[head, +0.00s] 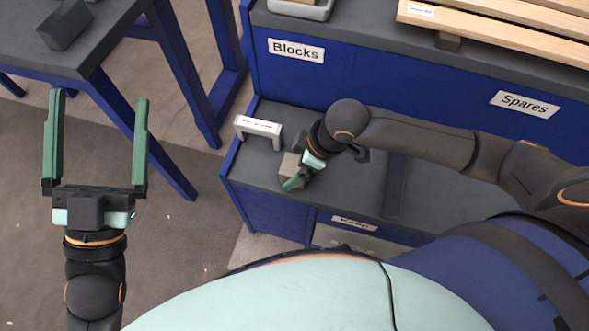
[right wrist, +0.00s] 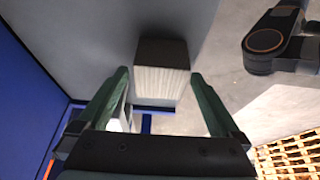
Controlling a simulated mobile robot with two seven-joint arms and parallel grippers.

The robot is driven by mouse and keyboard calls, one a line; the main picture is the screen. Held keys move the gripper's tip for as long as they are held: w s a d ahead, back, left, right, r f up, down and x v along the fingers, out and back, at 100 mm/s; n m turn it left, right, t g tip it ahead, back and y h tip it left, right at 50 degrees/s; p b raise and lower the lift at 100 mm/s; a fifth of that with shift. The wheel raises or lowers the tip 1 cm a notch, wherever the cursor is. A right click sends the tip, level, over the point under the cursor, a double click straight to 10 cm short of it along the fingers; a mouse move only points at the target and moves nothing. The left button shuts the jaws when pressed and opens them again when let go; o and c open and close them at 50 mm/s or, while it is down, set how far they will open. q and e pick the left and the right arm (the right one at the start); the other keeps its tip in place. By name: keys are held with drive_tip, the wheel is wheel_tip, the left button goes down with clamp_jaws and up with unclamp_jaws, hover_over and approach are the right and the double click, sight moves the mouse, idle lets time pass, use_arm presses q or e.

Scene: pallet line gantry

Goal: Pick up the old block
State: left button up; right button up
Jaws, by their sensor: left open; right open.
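A weathered grey-brown block (head: 289,166) sits on the lower dark shelf by my right gripper. In the right wrist view the block (right wrist: 162,82) shows a pale, grained end face and a darker top. My right gripper (right wrist: 160,77) is open, with one green finger on each side of the block's near end in that view. A gap shows on both sides, and I see no grip on it. In the head view the wrist and a green finger partly hide the block. My left gripper (head: 97,125) is open and empty over the floor at the left.
A small grey stand with a white label (head: 259,129) is on the shelf (head: 350,185) just behind the block. A dark block (head: 65,25) lies on the table at upper left. Wooden slats (head: 500,32) lie on the upper counter above the "Blocks" and "Spares" labels.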

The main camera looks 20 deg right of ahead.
drive_tip(key=shift+w+a+f, duration=0.1)
drive_tip(key=shift+a+f, duration=0.05)
drive_tip(key=shift+f, duration=0.2)
use_arm(q)
drive_tip(key=shift+s+d+r+m+h, duration=0.1)
drive_tip(key=shift+s+r+m+h, duration=0.45)
drive_tip(key=shift+r+h, duration=0.3)
use_arm(e)
drive_tip(key=c, duration=1.4)
drive_tip(key=shift+o, duration=0.2)
use_arm(q)
drive_tip(key=shift+y, duration=0.35)
use_arm(e)
drive_tip(key=shift+r, duration=0.15)
